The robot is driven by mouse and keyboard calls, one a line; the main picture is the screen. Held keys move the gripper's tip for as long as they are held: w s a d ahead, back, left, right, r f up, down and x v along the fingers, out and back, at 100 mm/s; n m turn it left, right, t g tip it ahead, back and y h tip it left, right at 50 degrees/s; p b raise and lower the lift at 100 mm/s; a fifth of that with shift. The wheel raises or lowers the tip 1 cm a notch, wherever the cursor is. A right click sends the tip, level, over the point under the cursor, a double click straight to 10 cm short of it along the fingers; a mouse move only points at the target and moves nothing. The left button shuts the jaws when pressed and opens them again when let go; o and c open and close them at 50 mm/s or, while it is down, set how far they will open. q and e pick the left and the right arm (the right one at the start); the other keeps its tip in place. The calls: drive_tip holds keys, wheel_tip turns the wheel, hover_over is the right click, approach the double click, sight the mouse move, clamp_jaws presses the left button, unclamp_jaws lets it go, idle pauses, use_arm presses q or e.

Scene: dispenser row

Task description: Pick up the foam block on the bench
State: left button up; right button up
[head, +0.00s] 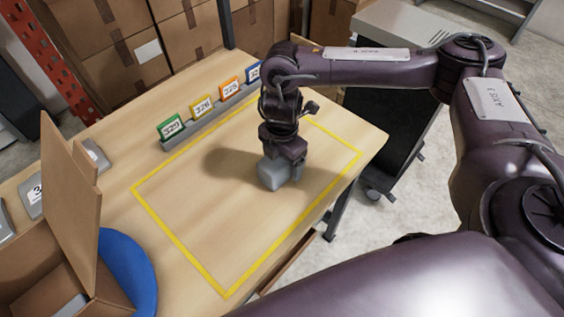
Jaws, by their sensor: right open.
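The foam block (270,175) is a light grey block on the wooden bench (205,245), inside the yellow taped outline. My right gripper (284,168) points down right at the block, and its fingers overlap the block's upper right part in the head view. The gripper is open. One finger shows at the block's right side; the other finger is hard to make out. I cannot tell whether the fingers touch the block. My left gripper is not in view.
A rack of numbered coloured cards (202,107) stands along the bench's back edge. An open cardboard box (75,215) and a blue round object (128,270) are at the left front. Stacked cartons (125,60) stand behind. The taped area left of the block is clear.

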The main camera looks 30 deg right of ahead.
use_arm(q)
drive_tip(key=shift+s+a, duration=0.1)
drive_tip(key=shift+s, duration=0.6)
use_arm(e)
drive_tip(key=c, duration=1)
drive_tip(key=shift+c, duration=0.2)
